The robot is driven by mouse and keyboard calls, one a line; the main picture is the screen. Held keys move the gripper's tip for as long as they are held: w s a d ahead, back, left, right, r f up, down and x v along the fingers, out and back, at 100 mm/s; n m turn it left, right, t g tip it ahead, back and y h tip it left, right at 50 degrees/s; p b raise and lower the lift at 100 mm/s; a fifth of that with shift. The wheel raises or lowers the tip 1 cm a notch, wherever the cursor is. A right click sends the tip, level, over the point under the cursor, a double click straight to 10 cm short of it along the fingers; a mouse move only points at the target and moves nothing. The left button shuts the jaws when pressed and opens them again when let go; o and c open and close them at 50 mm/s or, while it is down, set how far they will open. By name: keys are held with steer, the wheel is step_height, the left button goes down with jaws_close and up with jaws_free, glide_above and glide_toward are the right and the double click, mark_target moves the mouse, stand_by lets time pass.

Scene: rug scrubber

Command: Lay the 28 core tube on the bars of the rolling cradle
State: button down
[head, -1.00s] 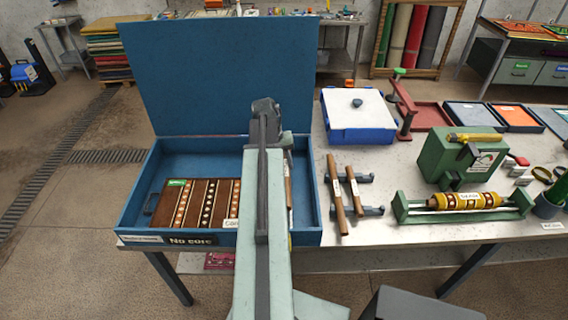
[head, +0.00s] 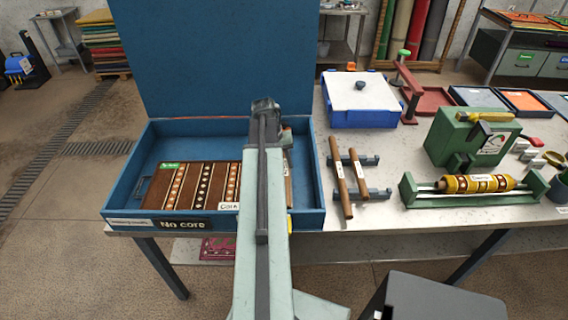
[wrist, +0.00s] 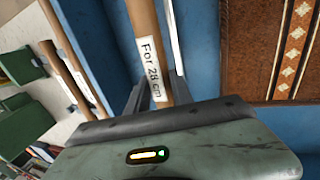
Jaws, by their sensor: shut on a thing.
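In the wrist view a brown tube (wrist: 145,30) with a white label reading "For 28 cm" runs between the fingers of my gripper (wrist: 157,88), which is shut on it. The tube lies over the blue inside of the open case. In the head view my gripper (head: 265,105) is over the case, and my arm hides most of the tube. A green frame with pale bars (head: 428,200), seemingly the rolling cradle, stands on the table at the right. A yellow patterned roll (head: 475,184) lies on its bars.
The blue case (head: 135,185) has a tall raised lid (head: 210,60) and holds a brown patterned panel (head: 185,185). Two more brown tubes (head: 340,178) rest on dark supports (head: 377,194) between case and cradle. A green machine (head: 450,140) and white-lidded box (head: 358,97) stand behind.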

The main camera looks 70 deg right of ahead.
step_height(320, 180, down, 6)
steer(key=b, duration=0.5)
steer(key=shift+s+a, duration=0.1)
steer(key=shift+a, duration=0.15)
steer(key=c, duration=1)
jaws_free()
steer(key=shift+a+f+b, duration=0.1)
steer(key=shift+b, duration=0.2)
steer(key=shift+c, duration=0.2)
steer(key=p+v, duration=0.8)
steer(key=shift+r+p, duration=0.3)
steer(key=shift+f, duration=0.15)
